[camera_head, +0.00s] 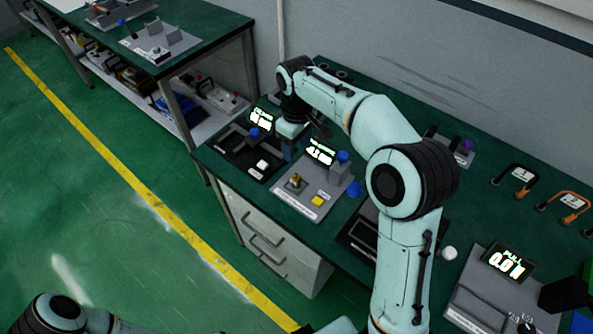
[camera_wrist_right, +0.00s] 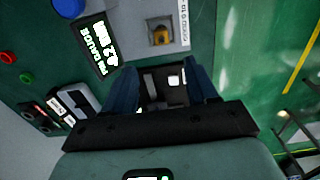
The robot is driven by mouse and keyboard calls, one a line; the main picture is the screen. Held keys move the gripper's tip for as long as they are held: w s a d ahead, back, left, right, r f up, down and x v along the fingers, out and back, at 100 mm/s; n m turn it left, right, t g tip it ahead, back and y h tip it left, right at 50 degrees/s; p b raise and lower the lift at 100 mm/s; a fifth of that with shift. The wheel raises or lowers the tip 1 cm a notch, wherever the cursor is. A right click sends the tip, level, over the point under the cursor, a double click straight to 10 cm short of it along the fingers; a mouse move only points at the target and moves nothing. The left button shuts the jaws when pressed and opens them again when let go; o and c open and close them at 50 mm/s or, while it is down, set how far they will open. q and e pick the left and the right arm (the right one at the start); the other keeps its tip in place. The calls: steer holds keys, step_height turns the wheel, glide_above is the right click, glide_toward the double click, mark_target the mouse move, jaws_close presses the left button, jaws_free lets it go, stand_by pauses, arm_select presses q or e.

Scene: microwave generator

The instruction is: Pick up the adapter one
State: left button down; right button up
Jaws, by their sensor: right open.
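The black station (camera_head: 247,153) with a white square shows beyond the fingers. A small brass-coloured fitting (camera_head: 295,181) stands on the grey station (camera_head: 299,204); it also shows in the wrist view (camera_wrist_right: 160,36), off to the side of the fingers. I cannot read any label that marks adapter one. My left gripper is out of view.
The grey station has a lit display (camera_head: 320,152), a yellow square (camera_head: 318,201) and blue knobs. A display station (camera_head: 494,290) stands at the right. Black and orange cables (camera_head: 515,180) lie at the back right. Another bench (camera_head: 215,30) stands at upper left.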

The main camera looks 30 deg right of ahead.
glide_above(296, 174)
steer(key=f, duration=0.4)
steer(key=f+b, duration=0.1)
steer(key=f, duration=0.1)
steer(key=shift+s+f, duration=0.25)
steer(key=shift+s, duration=0.05)
steer(key=shift+w+f, duration=0.15)
steer(key=shift+f, duration=1.4)
steer(key=shift+w+f, duration=0.15)
steer(key=shift+f, duration=1.4)
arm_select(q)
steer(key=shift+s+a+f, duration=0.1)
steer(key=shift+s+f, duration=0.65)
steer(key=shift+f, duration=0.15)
arm_select(e)
steer(key=c, duration=1)
jaws_close()
steer(key=shift+r, duration=0.15)
